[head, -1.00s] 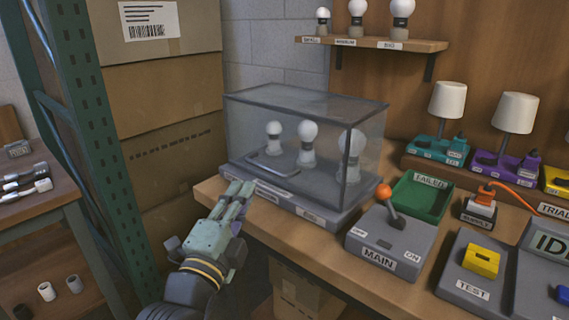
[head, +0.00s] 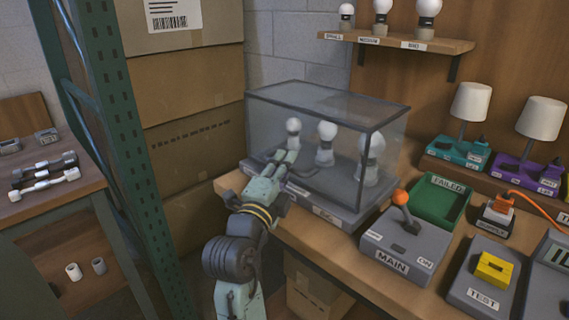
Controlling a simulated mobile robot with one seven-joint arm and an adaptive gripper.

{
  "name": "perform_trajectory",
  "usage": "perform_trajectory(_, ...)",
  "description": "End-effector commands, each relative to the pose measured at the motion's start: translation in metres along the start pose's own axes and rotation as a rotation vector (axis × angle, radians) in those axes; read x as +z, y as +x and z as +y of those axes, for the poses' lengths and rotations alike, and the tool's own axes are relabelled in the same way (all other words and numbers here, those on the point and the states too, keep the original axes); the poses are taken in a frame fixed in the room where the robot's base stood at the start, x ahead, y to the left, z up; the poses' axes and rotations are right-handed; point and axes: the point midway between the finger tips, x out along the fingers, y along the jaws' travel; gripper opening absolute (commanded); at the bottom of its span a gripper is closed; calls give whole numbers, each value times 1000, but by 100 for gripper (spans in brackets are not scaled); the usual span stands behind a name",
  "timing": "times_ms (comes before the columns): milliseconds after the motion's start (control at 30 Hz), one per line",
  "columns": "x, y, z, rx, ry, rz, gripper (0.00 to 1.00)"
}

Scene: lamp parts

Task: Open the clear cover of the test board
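The clear cover (head: 345,112) is a see-through box with dark edges, and it sits closed over the grey test board (head: 342,216). Three white bulbs, such as the middle bulb (head: 326,132), stand upright inside it. My gripper (head: 284,163) is at the front left of the cover, by the handle (head: 262,160) low on the front side. My fingers overlap the handle in the picture and hide part of it. Whether they touch or grip it, I cannot tell.
The grey MAIN box (head: 406,243) with an orange-knobbed lever stands right of the board. Behind it is a green FAILED tray (head: 441,202). A green shelf post (head: 120,150) and stacked cardboard boxes (head: 195,150) are at the left. A bulb shelf (head: 396,40) hangs above.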

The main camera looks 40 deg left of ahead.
Motion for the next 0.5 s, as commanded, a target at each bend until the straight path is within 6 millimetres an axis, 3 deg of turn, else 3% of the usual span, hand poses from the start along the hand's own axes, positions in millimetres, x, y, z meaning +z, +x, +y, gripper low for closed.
perform_trajectory(167, 0, 0, 0, 0, 0, 0, 18)
perform_trajectory(433, 0, 0, 0, 0, 0, 0, 0)
perform_trajectory(500, 0, 0, 0, 0, 0, 0, 0)
